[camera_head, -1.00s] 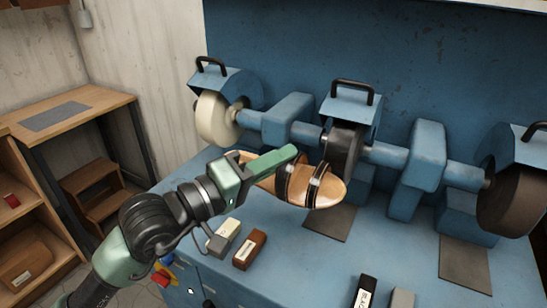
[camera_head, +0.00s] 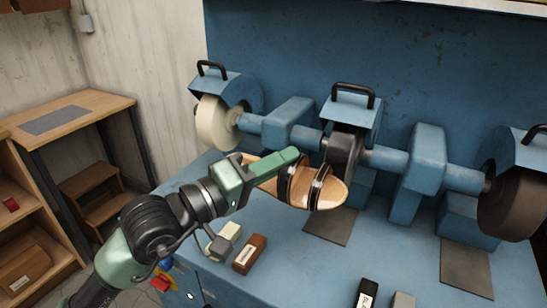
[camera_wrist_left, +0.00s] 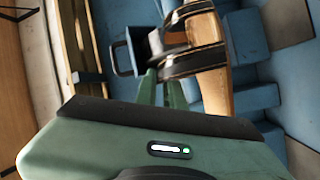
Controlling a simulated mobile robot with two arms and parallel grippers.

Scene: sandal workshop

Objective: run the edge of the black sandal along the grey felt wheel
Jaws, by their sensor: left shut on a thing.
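My left gripper (camera_head: 284,163) is shut on the sandal (camera_head: 330,195), which has a tan footbed and black straps. It holds the sandal tilted above the blue bench, in front of the middle wheel. That wheel (camera_head: 344,148) is dark grey to black and sits under a blue hood with a black handle. The sandal's far edge is right by the wheel's lower part; I cannot tell whether they touch. In the left wrist view the green fingers (camera_wrist_left: 161,90) are at the straps and the sandal (camera_wrist_left: 215,92) extends to the right. My right gripper is not in view.
A cream wheel (camera_head: 214,122) is at the left and a dark brown wheel (camera_head: 510,195) at the right. A brown block (camera_head: 250,253), a cream block (camera_head: 228,235) and a black block (camera_head: 367,290) lie at the bench front. Dark pads (camera_head: 465,265) lie below the wheels.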

